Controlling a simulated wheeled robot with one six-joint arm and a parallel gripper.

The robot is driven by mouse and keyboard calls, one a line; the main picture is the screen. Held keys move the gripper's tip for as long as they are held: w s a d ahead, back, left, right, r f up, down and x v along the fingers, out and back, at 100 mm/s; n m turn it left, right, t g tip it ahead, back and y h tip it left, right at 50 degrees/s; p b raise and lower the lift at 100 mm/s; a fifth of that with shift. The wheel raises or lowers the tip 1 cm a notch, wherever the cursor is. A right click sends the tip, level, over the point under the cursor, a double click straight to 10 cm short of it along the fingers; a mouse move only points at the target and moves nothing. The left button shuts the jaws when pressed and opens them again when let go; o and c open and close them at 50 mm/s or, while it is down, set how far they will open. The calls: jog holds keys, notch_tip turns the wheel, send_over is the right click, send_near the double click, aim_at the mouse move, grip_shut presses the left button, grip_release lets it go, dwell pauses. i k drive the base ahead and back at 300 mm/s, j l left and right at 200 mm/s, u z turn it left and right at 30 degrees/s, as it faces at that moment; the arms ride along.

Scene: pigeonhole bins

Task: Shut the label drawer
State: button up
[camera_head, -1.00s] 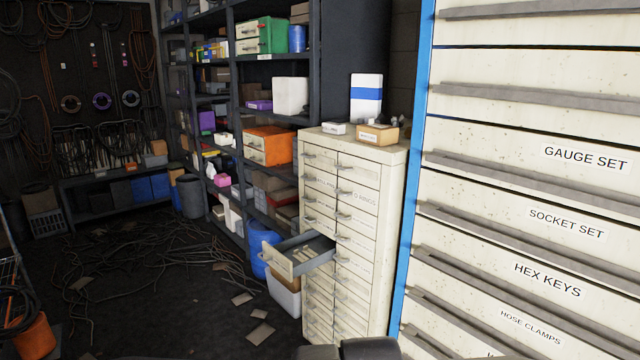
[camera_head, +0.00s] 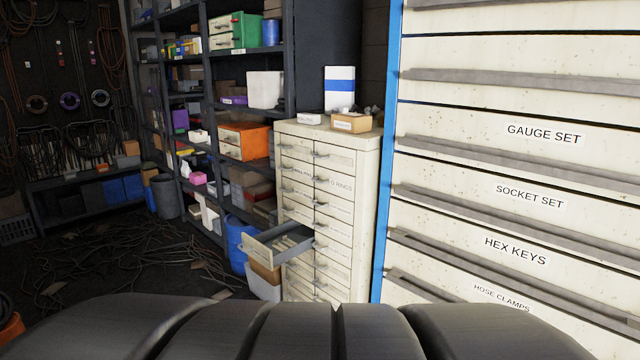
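One drawer (camera_head: 265,252) of the cream cabinet stands pulled out toward the left, in the left column below the middle. Its front is cream and its inside grey; what lies in it is hard to make out. The lettering on its front is too small to read. The cream cabinet (camera_head: 347,214) has two columns of small drawers, and the others look shut. A dark, rounded part of my arm (camera_head: 270,330) fills the bottom of the view. My gripper's fingers do not show.
A large white drawer unit with a blue edge (camera_head: 391,150) stands close at the right, its long handles jutting out. Dark shelves (camera_head: 211,120) stand behind the cabinet. A blue bin (camera_head: 238,242) and a white bin (camera_head: 262,287) are near the drawer. Cables (camera_head: 120,255) litter the floor at left.

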aim_at(259, 247)
jog(key=k+u, duration=0.15)
jog(key=i+l+u, duration=0.25)
jog(key=i, duration=0.3)
jog(key=i+l+u, duration=0.2)
jog(key=i, duration=0.25)
jog(key=i+l+u, duration=0.15)
jog(key=i, duration=0.25)
jog(key=i+l+u, duration=0.15)
jog(key=i, duration=0.3)
